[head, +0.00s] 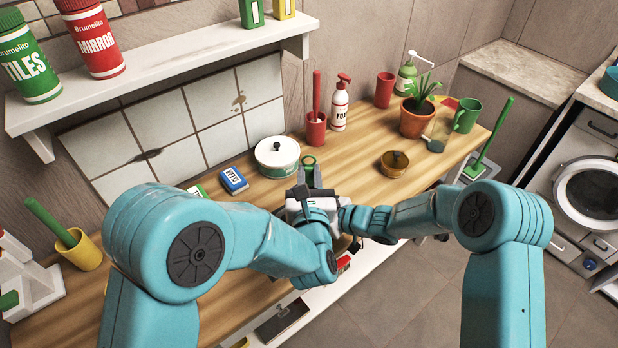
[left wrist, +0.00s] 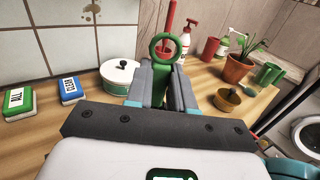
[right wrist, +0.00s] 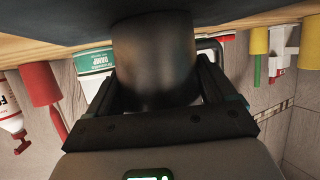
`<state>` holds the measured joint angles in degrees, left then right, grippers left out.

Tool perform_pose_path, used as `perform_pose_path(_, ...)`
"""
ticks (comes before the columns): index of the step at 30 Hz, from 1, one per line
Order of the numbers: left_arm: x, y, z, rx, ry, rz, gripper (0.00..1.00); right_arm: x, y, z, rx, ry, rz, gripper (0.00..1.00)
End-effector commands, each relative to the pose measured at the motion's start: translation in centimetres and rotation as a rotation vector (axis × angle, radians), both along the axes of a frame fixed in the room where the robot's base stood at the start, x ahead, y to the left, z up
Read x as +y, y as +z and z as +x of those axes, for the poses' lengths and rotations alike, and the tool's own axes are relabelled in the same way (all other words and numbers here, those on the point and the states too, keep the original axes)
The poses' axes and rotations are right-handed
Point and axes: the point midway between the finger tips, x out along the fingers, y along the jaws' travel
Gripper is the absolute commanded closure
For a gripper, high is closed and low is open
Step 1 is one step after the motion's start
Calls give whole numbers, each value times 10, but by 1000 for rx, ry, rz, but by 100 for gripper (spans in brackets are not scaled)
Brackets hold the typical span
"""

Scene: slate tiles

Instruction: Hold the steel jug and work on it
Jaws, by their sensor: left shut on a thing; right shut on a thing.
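My left gripper (head: 308,182) is over the front part of the wooden counter. In the left wrist view (left wrist: 165,75) its fingers are shut on a tool with a green ring handle (left wrist: 153,49). The ring stands up beyond the fingertips, and the tool's lower part is hidden between the fingers. In the right wrist view my right gripper (right wrist: 157,85) is shut on a dark, shiny round body, the steel jug (right wrist: 150,50), with one finger on each side. In the head view the jug and the right fingers are largely hidden behind my left wrist.
A white lidded pot (head: 277,157) stands just beyond my left gripper, with a blue box (head: 233,181) to its left. A red cup (head: 316,128), a foam bottle (head: 339,108) and a potted plant (head: 416,118) stand behind. A brown lidded bowl (head: 394,164) is at right, with bare counter around it.

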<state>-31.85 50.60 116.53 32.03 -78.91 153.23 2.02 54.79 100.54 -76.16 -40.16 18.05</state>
Motion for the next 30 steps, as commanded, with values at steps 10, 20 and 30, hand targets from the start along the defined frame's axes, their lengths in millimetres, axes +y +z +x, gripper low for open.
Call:
perform_pose_path(10, 5, -1, 0, 1, 2, 0, 100, 1, -1, -2, 5, 2, 2, 56)
perform_pose_path(20, 13, 0, 0, 0, 3, 1, 100, 1, -1, -1, 6, 1, 1, 56)
perform_pose_path(30, 13, 28, 0, -1, 3, 0, 100, 0, -2, -1, 6, 0, 1, 56)
